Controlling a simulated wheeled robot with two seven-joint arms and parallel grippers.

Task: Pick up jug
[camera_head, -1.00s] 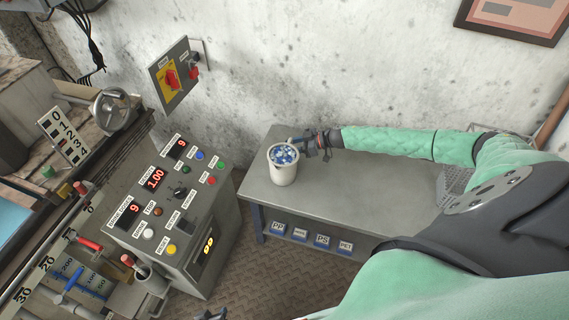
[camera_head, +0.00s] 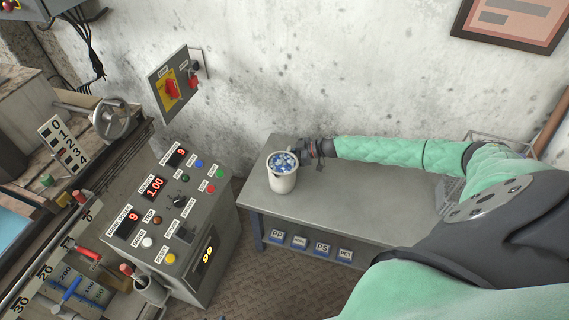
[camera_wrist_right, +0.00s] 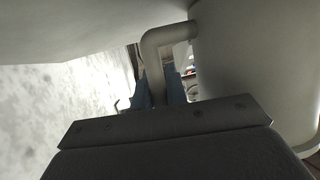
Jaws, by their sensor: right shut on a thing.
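The white jug (camera_head: 283,182) stands upright at the left end of the grey table, filled with blue and white bits. My right arm reaches in from the right, and its gripper (camera_head: 302,157) is at the jug's back right side, shut on the handle. In the right wrist view the jug's wall (camera_wrist_right: 235,60) fills the right side, and its handle (camera_wrist_right: 160,45) runs down between the blue fingers of my right gripper (camera_wrist_right: 160,88). The fingertips are partly hidden. I cannot tell whether the jug touches the table. My left gripper is not in view.
The grey table (camera_head: 340,210) is clear right of the jug, up to a wire basket (camera_head: 455,190). A control panel (camera_head: 170,205) with buttons and displays stands left of the table. A switch box (camera_head: 173,85) hangs on the wall behind.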

